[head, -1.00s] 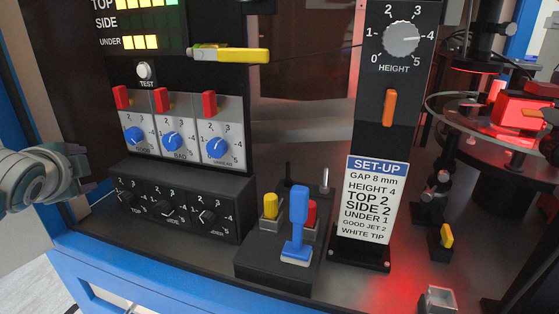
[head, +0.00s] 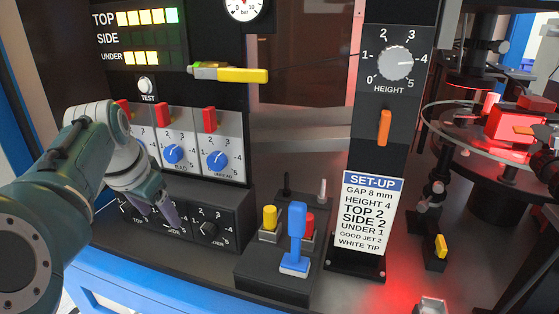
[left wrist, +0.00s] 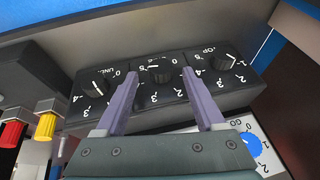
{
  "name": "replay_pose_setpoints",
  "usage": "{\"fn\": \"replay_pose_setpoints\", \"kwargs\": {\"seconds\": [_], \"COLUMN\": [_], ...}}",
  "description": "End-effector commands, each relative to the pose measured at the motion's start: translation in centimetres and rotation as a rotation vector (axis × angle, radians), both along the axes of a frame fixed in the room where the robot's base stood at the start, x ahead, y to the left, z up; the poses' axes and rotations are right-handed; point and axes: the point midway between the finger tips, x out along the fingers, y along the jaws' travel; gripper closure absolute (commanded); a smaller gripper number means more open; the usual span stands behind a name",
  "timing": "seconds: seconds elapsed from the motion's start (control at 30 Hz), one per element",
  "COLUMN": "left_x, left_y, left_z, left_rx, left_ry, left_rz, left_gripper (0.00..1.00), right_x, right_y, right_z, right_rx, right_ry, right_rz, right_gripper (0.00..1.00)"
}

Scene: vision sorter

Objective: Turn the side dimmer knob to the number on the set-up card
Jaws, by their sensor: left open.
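The set-up card (head: 368,213) on the black post reads SIDE 2. The dimmer box (head: 235,212) carries three black knobs in a row. In the left wrist view the side dimmer knob (left wrist: 160,71) is the middle one, and its pointer appears to be near 5. My left gripper (left wrist: 159,76) is open, its two purple fingers on either side of that knob with visible gaps. In the head view the left gripper (head: 162,214) reaches the box from the left and largely hides the side knob. My right gripper is not in view.
The under knob (left wrist: 97,85) and top knob (left wrist: 222,63) flank the side knob. Blue dials (head: 216,160) with red switches sit above the box. A joystick base (head: 272,270) with a blue lever stands at its right. The display's SIDE row (head: 140,38) is dark.

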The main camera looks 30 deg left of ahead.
Motion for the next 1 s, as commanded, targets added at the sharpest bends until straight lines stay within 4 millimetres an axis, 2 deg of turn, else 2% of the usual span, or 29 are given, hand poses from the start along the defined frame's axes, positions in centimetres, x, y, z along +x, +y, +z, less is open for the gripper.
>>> {"fn": "replay_pose_setpoints", "kwargs": {"seconds": [0.03, 0.2, 0.57, 1.0], "left_x": [0.2, 0.7, 0.8, 0.8], "left_y": [0.2, 0.6, 0.7, 0.7], "left_z": [-0.8, -2.0, -2.3, -2.3], "left_rx": [0.0, 0.001, 0.002, 0.002], "left_ry": [0.001, 0.001, 0.001, 0.001], "left_rz": [0.0, 0.001, 0.0, 0.0], "left_gripper": [0.29, 0.29, 0.3, 0.8], "right_x": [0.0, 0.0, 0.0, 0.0], "right_y": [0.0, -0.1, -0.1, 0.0], "right_z": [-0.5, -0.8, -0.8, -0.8], "right_rx": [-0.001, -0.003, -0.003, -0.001], "right_ry": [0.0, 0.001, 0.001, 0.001], "right_rz": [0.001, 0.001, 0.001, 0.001], "right_gripper": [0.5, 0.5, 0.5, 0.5]}}
